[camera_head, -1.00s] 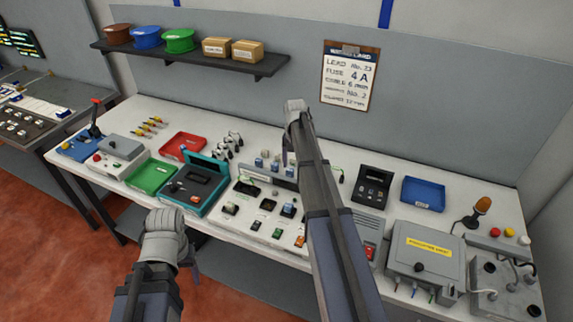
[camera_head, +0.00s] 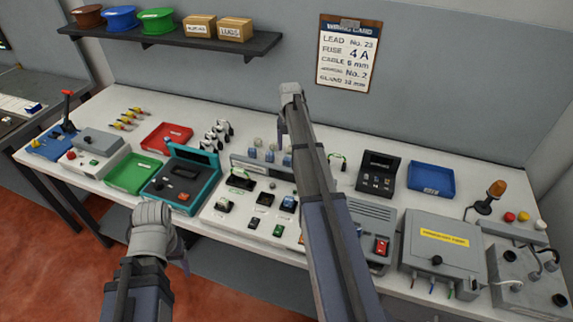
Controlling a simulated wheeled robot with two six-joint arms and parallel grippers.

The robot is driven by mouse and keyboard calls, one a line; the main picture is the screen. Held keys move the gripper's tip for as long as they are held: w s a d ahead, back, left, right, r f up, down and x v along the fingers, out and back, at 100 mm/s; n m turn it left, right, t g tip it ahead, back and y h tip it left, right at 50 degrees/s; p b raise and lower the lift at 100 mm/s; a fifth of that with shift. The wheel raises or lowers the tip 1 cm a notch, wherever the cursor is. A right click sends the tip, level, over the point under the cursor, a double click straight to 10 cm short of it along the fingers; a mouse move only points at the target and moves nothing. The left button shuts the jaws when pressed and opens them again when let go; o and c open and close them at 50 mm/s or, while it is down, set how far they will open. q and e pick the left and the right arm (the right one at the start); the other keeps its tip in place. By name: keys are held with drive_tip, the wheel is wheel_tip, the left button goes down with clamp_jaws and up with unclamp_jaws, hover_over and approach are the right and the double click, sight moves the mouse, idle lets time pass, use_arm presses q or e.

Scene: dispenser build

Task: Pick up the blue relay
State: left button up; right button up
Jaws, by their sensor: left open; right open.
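A small blue block (camera_head: 288,203), which looks like the blue relay, sits on the white panel (camera_head: 213,216) in the middle of the bench, just left of my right arm. Several pale-blue-topped parts (camera_head: 271,152) stand in a row behind it. My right gripper (camera_head: 282,122) is above the back of the bench, beyond the block and apart from it; its fingers are mostly hidden by its own wrist. My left gripper (camera_head: 184,262) is low in front of the bench edge, left of the panel, mostly hidden behind its wrist. Both are open, and I see nothing held.
A teal tester (camera_head: 207,165), green tray (camera_head: 131,173) and red tray (camera_head: 167,138) lie left of the panel. A grey box (camera_head: 440,250), blue tray (camera_head: 431,178) and amber lamp (camera_head: 496,189) are to the right. A shelf (camera_head: 180,42) overhangs the back left.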

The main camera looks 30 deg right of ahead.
sight(287, 159)
drive_tip(key=shift+w+a+f+b, duration=0.15)
drive_tip(key=shift+f+b, duration=1.7)
drive_tip(key=shift+f, duration=0.15)
drive_tip(key=shift+w+a+f+b, duration=0.15)
drive_tip(key=shift+f+b, duration=1.7)
drive_tip(key=shift+f, duration=0.1)
drive_tip(key=shift+r, duration=0.1)
clamp_jaws()
